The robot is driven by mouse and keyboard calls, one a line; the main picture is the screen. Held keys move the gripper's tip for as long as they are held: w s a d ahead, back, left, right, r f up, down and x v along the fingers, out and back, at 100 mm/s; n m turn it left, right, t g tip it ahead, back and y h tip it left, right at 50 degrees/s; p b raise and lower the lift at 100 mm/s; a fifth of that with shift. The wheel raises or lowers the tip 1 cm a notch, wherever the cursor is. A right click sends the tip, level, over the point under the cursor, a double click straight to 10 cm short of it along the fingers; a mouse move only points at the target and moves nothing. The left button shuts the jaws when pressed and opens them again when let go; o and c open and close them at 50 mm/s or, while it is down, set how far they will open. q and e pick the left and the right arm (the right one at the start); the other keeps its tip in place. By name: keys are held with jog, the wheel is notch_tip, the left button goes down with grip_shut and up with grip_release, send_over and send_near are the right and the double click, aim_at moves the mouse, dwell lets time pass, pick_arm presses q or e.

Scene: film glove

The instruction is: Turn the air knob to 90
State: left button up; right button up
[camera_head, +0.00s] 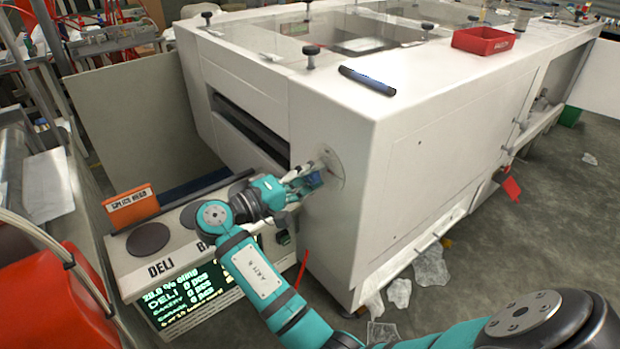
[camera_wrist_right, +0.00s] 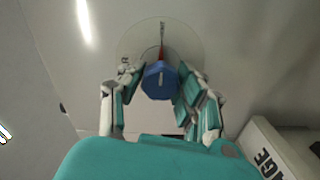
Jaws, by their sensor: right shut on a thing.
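The air knob (camera_wrist_right: 159,82) is blue and faceted, with a pale pointer line on its face. It sits on a round clear dial plate (camera_wrist_right: 130,43) on the white machine's end panel. A red mark shows just above the knob in the right wrist view. My right gripper (camera_wrist_right: 158,88) has its fingers on either side of the knob and is shut on it. In the head view the right gripper (camera_head: 312,181) reaches the panel, and the knob is partly hidden by the fingers. The dial's numbers are too small to read. My left gripper is not in view.
The white machine (camera_head: 420,140) fills the middle, with a red tray (camera_head: 484,40) and a dark bar (camera_head: 367,80) on top. A counter unit (camera_head: 150,262) with round pads and a green text display stands below the gripper. Plastic scraps lie on the floor.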

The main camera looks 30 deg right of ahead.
dwell(0.3)
jog(key=o, duration=1.2)
jog(key=shift+r, duration=0.1)
